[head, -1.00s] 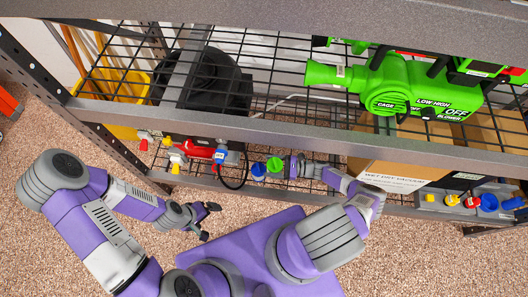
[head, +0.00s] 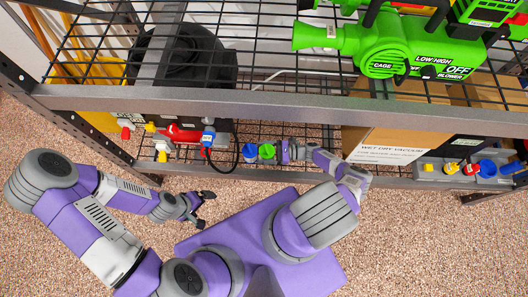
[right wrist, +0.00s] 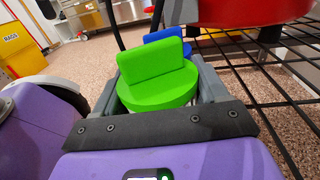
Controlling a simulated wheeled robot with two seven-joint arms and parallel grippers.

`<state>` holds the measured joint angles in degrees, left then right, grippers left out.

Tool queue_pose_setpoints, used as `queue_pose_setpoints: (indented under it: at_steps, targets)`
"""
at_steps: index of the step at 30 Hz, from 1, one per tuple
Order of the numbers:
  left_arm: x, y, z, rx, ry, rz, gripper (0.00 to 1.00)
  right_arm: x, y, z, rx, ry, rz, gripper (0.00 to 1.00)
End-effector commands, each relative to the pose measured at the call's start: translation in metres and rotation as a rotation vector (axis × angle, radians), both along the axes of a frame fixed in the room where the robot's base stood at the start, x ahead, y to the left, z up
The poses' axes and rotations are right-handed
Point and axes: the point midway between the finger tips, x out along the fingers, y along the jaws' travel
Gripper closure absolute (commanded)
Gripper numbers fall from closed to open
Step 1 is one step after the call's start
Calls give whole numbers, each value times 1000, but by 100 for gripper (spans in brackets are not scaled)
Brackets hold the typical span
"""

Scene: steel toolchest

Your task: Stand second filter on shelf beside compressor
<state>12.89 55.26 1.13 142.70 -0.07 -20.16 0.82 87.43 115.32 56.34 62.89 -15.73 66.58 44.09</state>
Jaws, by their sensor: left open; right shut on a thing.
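The green filter (head: 267,151) is a round disc with an upright tab, seen large in the right wrist view (right wrist: 160,85). My right gripper (head: 283,151) is shut on it, one finger at each side, at the lower shelf. The blue filter (head: 250,151) stands just beyond the green one; its tab shows behind it in the wrist view (right wrist: 165,38). The red compressor (head: 182,134) with a blue knob and black hose sits left of both filters on the lower wire shelf. The green filter's underside is hidden. My left gripper (head: 203,208) is open and empty, in front of the rack.
A cardboard vacuum box (head: 385,147) stands right of my right gripper on the lower shelf. A grey block with coloured fittings (head: 462,170) is further right. The green blower (head: 400,48) and a black round thing (head: 185,60) are above. A steel beam (head: 270,105) crosses over the lower shelf.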

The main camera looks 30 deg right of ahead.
Motion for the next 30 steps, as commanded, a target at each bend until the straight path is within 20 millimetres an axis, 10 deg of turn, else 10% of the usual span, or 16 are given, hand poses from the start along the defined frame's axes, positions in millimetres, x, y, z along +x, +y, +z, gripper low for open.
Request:
queue_pose_setpoints:
  at_steps: [28,29,30]
  targets:
    - [0,0,0,0,0,0,2,0,0,-12,1,0,0,64]
    - [0,0,0,0,0,0,2,0,0,-11,1,0,0,24]
    - [0,0,0,0,0,0,2,0,0,-11,1,0,0,18]
